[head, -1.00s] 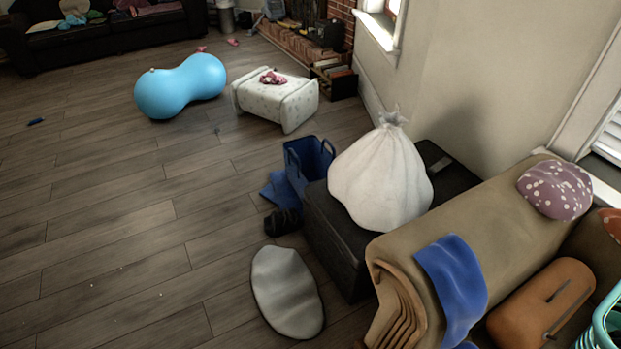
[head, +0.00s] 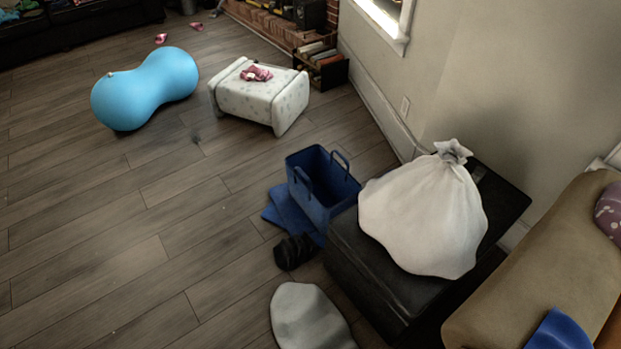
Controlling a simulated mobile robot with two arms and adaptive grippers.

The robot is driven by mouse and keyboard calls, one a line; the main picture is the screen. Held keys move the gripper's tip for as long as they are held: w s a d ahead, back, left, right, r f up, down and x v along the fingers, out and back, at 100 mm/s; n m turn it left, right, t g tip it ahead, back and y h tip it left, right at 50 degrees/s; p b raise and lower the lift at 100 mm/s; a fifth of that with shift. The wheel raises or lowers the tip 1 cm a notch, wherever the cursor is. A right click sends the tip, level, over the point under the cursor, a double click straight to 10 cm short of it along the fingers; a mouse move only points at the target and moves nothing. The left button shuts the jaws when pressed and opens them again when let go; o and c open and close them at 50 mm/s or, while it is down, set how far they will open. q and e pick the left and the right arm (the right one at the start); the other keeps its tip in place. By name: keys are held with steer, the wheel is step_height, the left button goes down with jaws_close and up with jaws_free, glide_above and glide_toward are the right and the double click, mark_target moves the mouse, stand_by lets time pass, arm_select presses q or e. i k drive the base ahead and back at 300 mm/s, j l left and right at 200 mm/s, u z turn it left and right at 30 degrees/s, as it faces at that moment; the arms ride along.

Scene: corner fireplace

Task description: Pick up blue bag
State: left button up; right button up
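The blue bag (head: 318,190) is an open-topped, box-shaped tote with two handles. It stands upright on the wooden floor, right of the middle of the head view, beside the black chest. A flat blue cloth (head: 290,212) lies on the floor against its left side. The chest hides part of the bag's lower right side. Neither of my grippers shows in the head view.
A white tied sack (head: 425,215) sits on the black chest (head: 375,285). A dark shoe-like item (head: 295,251) and a grey oval mat (head: 308,318) lie in front. The left floor is clear.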

mark_target(309, 164)
steer(key=i+j+z, duration=0.1)
steer(key=i+j, duration=1.15)
steer(key=i+j+z, duration=0.15)
steer(key=i+j, duration=0.45)
steer(key=j, duration=0.2)
